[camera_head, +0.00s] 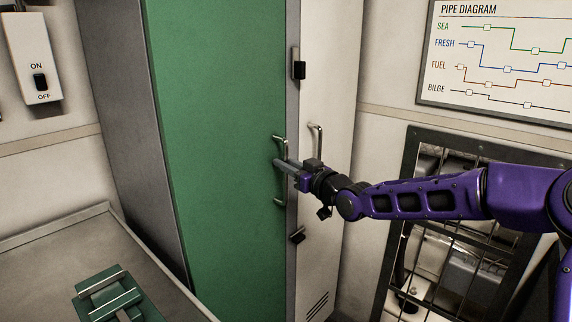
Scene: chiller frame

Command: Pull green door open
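The green door (215,150) is the tall front panel of a grey cabinet and looks closed. Its metal bar handle (281,150) stands upright near the door's right edge. My gripper (281,165), on the purple arm coming from the right, is at the middle of this handle. Its fingers lie across the bar and hide part of it. Whether the fingers are closed around the bar or only beside it is too small to tell.
A white door (335,90) with its own handle (316,140) adjoins on the right. A barred frame (440,250) stands below the pipe diagram (505,55). A grey worktop (60,260) with a green object (112,295) is at lower left, close before the cabinet.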

